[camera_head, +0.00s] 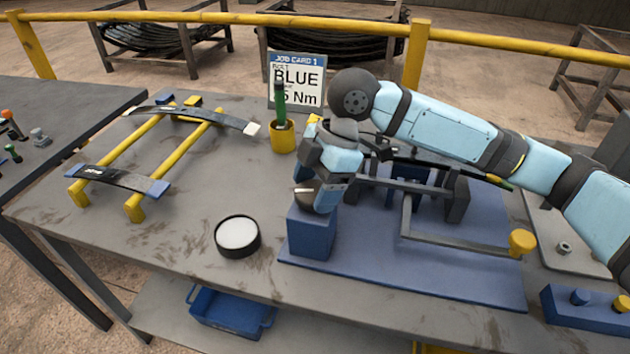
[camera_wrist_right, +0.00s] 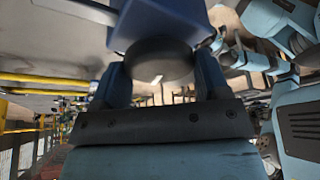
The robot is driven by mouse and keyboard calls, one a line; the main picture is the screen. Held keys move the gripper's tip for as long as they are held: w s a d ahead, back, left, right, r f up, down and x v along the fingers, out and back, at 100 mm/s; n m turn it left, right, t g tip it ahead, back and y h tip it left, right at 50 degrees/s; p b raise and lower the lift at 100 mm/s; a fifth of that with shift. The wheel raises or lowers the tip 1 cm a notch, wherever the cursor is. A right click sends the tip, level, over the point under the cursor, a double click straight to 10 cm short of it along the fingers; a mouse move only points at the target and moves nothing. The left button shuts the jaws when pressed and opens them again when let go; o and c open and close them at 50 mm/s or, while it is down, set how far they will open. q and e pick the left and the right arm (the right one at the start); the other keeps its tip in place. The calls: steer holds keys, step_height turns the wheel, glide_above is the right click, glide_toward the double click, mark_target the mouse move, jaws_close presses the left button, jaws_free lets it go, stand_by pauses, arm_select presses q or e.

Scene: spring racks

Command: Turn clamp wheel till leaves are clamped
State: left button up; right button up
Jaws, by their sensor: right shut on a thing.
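The clamp wheel (camera_head: 304,193) is a dark disc with a white mark on top of a blue block (camera_head: 311,233), at the front left of the blue base plate (camera_head: 395,272). My right gripper (camera_head: 322,190) comes down over the wheel and is shut on it, hiding part of it. In the right wrist view the dark wheel (camera_wrist_right: 160,62) sits between the two fingers (camera_wrist_right: 162,82), against the blue block (camera_wrist_right: 170,20). Dark leaves (camera_head: 430,161) lie across the black fixture (camera_head: 409,187) behind, partly hidden by my right arm. I cannot tell whether they are clamped. My left gripper is out of view.
A yellow-knobbed crank (camera_head: 522,242) sticks out to the right. Two curved leaves (camera_head: 118,181) rest on yellow rails at left. A round dish (camera_head: 237,236), a yellow cup with a green tool (camera_head: 282,136) and a job card (camera_head: 297,81) stand nearby. Left front is clear.

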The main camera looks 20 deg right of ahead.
steer(key=shift+s+r+m+p, duration=0.1)
steer(key=shift+r+m+p, duration=0.35)
steer(key=shift+p, duration=0.7)
steer(key=m+t+p, duration=0.1)
steer(key=m+p, duration=0.1)
steer(key=p, duration=0.3)
steer(key=shift+m, duration=0.25)
steer(key=m+t+p, duration=0.1)
steer(key=m+p, duration=0.1)
steer(key=p, duration=0.3)
steer(key=m+t+h+p, duration=0.1)
steer(key=m+p, duration=0.2)
steer(key=p, duration=0.1)
steer(key=shift+s+f+m+p, duration=0.1)
steer(key=shift+f+m+p, duration=0.1)
steer(key=shift+m+p, duration=0.15)
arm_select(q)
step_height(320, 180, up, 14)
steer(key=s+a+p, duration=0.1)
steer(key=p, duration=0.1)
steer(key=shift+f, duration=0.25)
arm_select(e)
steer(key=shift+f+m+t, duration=0.25)
steer(key=shift+m+t, duration=0.15)
steer(key=shift+m, duration=0.35)
steer(key=o, duration=0.9)
